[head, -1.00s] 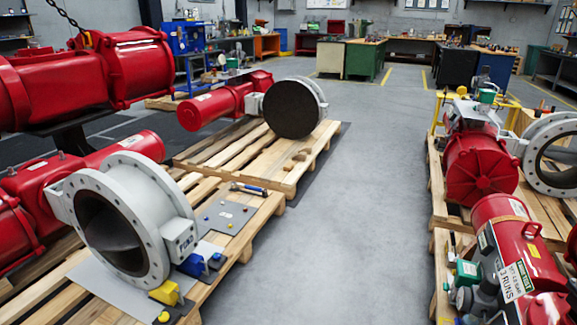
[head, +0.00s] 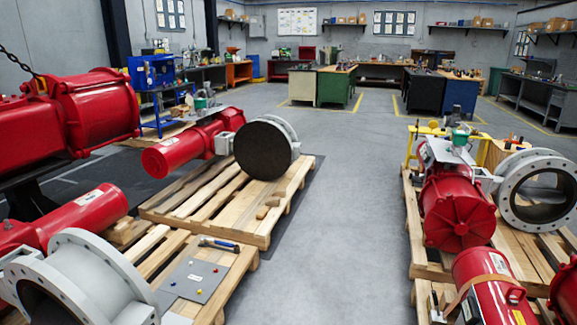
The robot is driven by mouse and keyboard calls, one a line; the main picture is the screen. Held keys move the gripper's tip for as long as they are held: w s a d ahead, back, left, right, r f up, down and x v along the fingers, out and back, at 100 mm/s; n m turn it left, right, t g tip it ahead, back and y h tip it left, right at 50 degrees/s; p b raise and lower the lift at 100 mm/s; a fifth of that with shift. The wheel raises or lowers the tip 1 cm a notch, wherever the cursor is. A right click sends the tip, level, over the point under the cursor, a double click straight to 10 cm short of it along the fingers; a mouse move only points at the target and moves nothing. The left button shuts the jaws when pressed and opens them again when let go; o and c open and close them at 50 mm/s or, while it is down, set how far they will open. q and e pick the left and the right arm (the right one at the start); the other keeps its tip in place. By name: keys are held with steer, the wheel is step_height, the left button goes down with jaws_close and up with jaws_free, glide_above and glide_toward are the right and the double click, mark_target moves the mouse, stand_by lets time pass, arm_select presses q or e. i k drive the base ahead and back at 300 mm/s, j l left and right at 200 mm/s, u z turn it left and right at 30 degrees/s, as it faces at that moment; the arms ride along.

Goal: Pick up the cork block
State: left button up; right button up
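Neither of my grippers is in view. Small tan blocks (head: 268,207) lie on the right part of the middle wooden pallet (head: 196,203), in front of the dark-faced valve (head: 263,150). One of them may be the cork block, but they are too small to tell cork from wood. Nothing is touching them from above.
A hammer (head: 219,244) and a grey plate (head: 194,279) with small coloured parts lie on the near left pallet. A large white valve (head: 95,275) stands there. Red actuators (head: 455,205) stand on pallets at right. The grey floor aisle (head: 340,220) between is clear.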

mark_target(261, 215)
steer(key=i+z, duration=0.1)
steer(key=i, duration=2.05)
